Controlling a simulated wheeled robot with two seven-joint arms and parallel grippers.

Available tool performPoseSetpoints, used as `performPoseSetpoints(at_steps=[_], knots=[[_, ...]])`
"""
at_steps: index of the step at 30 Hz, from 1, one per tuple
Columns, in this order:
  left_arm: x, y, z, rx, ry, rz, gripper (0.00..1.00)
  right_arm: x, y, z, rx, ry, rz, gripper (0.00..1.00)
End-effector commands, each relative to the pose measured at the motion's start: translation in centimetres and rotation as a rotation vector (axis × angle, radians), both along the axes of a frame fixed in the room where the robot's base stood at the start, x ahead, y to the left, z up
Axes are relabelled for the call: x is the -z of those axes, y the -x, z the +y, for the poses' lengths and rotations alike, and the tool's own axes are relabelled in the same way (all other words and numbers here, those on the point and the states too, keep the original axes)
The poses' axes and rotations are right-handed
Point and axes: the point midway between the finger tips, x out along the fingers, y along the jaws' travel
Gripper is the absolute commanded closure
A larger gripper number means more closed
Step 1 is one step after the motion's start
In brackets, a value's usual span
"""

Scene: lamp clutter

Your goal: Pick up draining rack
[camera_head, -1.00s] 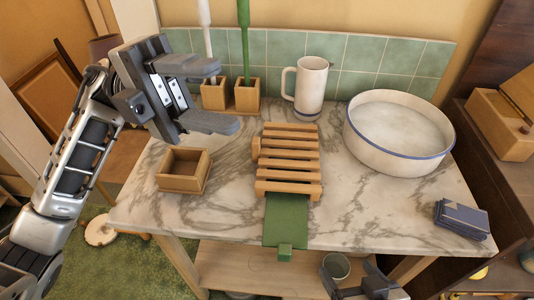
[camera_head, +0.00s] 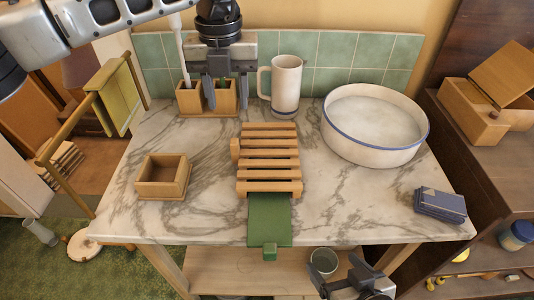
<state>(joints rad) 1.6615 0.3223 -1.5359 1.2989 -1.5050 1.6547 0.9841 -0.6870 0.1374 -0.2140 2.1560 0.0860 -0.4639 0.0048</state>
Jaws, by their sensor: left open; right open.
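The draining rack (camera_head: 268,160) is a wooden slatted rack lying on the marble countertop, near its middle. A green strip (camera_head: 269,218) comes out from its front end and hangs at the counter's front edge. My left gripper (camera_head: 226,100) is open and empty, pointing down, beyond and left of the rack. It shows in front of the wooden holder at the back and is apart from the rack. My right gripper (camera_head: 343,277) is open at the bottom edge, in front of the counter and below its top. It is partly cut off by the frame.
A white mug (camera_head: 286,86) and a wide white basin (camera_head: 372,126) stand behind and right of the rack. A wooden holder (camera_head: 190,99) stands at the back. An empty wooden box (camera_head: 163,177) is left. Blue boxes (camera_head: 440,204) lie right. Bare marble flanks the rack.

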Motion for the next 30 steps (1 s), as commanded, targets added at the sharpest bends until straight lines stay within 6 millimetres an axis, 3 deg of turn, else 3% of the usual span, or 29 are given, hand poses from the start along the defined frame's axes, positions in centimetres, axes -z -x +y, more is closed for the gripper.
performPoseSetpoints(at_steps=[9, 17, 26, 30], knots=[[5.3, 0.0, 0.0, 0.001, -0.003, 0.002, 0.58, 0.0, 0.0, 0.0, 0.000, 0.000, 0.000, 0.22], [6.9, -0.1, 0.0, 0.001, -0.002, 0.001, 0.58, 0.0, 0.0, 0.0, 0.000, 0.000, 0.000, 0.22], [11.0, -0.3, -0.1, 0.002, -0.002, 0.002, 0.58, 0.0, 0.0, 0.0, 0.000, 0.000, 0.000, 0.22], [11.4, -0.4, -0.2, 0.002, 0.000, 0.000, 0.58, 0.0, 0.0, 0.0, 0.000, 0.000, 0.000, 0.22]])
